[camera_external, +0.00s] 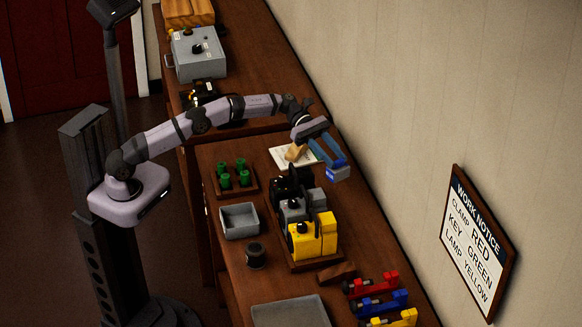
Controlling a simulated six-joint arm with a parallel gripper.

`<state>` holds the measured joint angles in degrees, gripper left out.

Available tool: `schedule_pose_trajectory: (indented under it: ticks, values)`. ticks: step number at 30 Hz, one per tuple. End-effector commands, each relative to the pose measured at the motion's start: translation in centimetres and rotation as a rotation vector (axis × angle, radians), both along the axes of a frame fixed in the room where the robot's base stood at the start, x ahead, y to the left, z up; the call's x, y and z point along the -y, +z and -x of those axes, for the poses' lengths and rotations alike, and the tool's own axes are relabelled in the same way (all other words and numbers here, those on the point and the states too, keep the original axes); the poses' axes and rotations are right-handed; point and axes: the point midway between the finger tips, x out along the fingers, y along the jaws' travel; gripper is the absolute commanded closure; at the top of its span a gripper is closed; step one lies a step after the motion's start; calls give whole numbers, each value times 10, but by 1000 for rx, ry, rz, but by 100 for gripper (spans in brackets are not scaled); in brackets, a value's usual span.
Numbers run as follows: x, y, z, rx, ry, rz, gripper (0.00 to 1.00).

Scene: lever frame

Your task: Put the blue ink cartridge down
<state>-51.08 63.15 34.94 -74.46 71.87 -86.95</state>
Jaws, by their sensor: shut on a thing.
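The blue ink cartridge (338,174) is a small blue block with a pale mark on its face. My gripper (332,161) is shut on it, with the fingers pointing down and to the right. The cartridge appears to be held above the back part of the wooden bench (350,245), near the wall. It is right of the black machine. The exact height of the cartridge above the bench is hard to tell from this one view.
Black, grey and yellow machines (312,240) stand in a row below the gripper. A paper sheet (283,160), green pegs on a tray (235,189), a grey bin (240,233) and coloured clamps (380,302) are nearby. A wall sign (478,240) hangs at right.

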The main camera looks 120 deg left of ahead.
Motion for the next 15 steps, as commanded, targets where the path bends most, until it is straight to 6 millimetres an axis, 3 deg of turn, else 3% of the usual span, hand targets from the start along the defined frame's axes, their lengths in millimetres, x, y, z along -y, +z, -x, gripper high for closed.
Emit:
schedule_pose_trajectory:
  ticks: [5,8,11,15]
  values:
    - [16,5,-18,4,11,-1,95]
    - [34,10,-39,6,29,-1,95]
    - [61,16,-65,7,58,-1,95]
    - [112,25,-106,5,115,1,95]
